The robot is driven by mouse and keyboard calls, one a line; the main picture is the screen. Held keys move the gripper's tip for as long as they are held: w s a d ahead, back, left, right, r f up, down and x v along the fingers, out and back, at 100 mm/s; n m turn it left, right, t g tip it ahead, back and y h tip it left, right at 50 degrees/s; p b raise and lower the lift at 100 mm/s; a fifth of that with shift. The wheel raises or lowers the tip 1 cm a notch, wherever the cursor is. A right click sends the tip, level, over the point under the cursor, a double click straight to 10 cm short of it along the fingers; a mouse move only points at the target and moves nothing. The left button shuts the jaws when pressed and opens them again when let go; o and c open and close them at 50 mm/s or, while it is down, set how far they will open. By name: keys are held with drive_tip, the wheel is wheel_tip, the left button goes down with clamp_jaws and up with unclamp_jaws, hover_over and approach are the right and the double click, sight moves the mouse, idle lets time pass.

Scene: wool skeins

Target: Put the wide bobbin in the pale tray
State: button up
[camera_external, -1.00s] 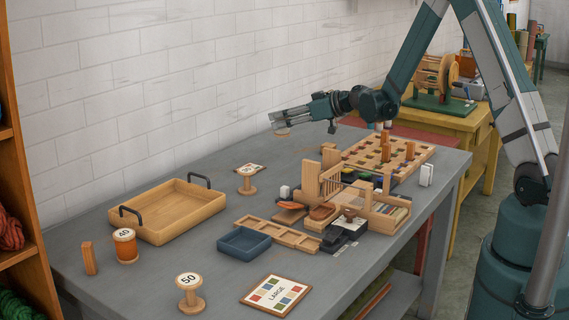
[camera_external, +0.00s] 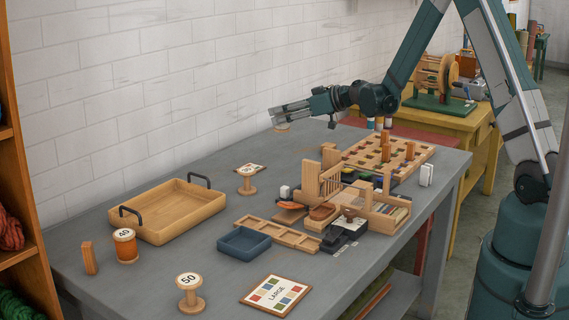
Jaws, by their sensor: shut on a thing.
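My gripper (camera_external: 277,116) is raised above the back of the grey table, near the wall. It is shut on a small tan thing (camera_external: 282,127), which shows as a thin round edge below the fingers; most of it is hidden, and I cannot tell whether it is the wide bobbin. The pale wooden tray (camera_external: 205,208) with two dark handles stands at the left, empty. An orange-wound bobbin marked 40 (camera_external: 126,249) stands in front of the tray. A bare bobbin marked 50 (camera_external: 189,303) stands near the front.
A blue tray (camera_external: 244,243) and a shallow divided wooden tray (camera_external: 290,236) lie mid-table. A LARGE card (camera_external: 275,296) lies at the front. Wooden racks and a pegboard (camera_external: 410,158) crowd the right. An upright block (camera_external: 89,258) stands at the far left.

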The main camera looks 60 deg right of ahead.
drive_tip(key=shift+a, duration=0.1)
drive_tip(key=w+a+n+y, duration=0.1)
drive_tip(key=a, duration=1.3)
drive_tip(key=w+a+n+g+y, duration=0.1)
drive_tip(key=a, duration=1.3)
drive_tip(key=w+a+n+y+b, duration=0.1)
drive_tip(key=a, duration=1.3)
drive_tip(key=shift+a+r+g+y, duration=0.15)
drive_tip(key=shift+r+g+y, duration=0.15)
drive_tip(key=shift+y, duration=0.1)
drive_tip(key=s+a+n+y, duration=0.1)
drive_tip(key=s+a, duration=0.2)
drive_tip(key=a, duration=1)
drive_tip(key=shift+a+r+n+g, duration=0.25)
drive_tip(key=shift+n+g, duration=0.05)
drive_tip(key=b, duration=0.2)
hover_over(168, 214)
wheel_tip(168, 214, down, 6)
drive_tip(key=shift+f, duration=0.15)
drive_tip(key=shift+f+b, duration=0.4)
drive_tip(key=shift+f, duration=1.45)
